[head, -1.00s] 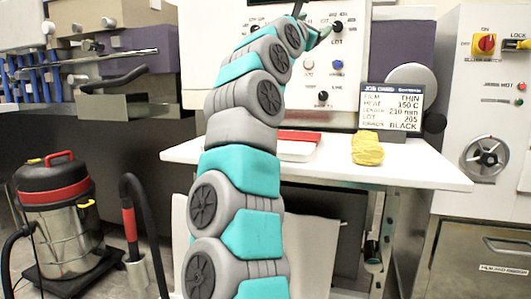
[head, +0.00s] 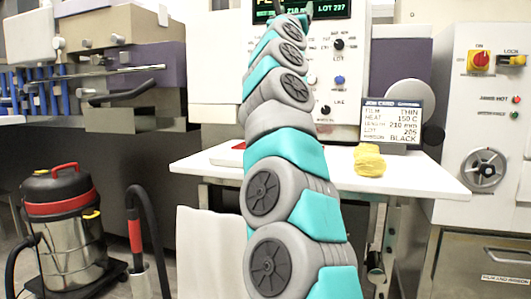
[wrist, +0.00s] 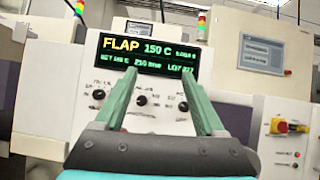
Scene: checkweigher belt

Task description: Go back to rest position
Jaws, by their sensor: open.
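My arm rises through the middle of the head view, and its end reaches up in front of the control panel (head: 380,75). In the wrist view my gripper (wrist: 170,75) shows two green fingers, spread apart with nothing between them. They point at the panel's dark display (wrist: 148,57), which reads "FLAP 150 C" and "LOT 227". The fingers overlap the panel's knobs in the picture; I see no touch. In the head view my fingertips are too small to make out at the top of the arm.
A white table (head: 420,178) holds a yellow folded cloth (head: 369,161) and a job card sign (head: 391,121). A red item (head: 238,146) is partly behind my arm. A cabinet with a handwheel (head: 484,170) stands right. A vacuum cleaner (head: 70,235) with a hose stands on the floor left.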

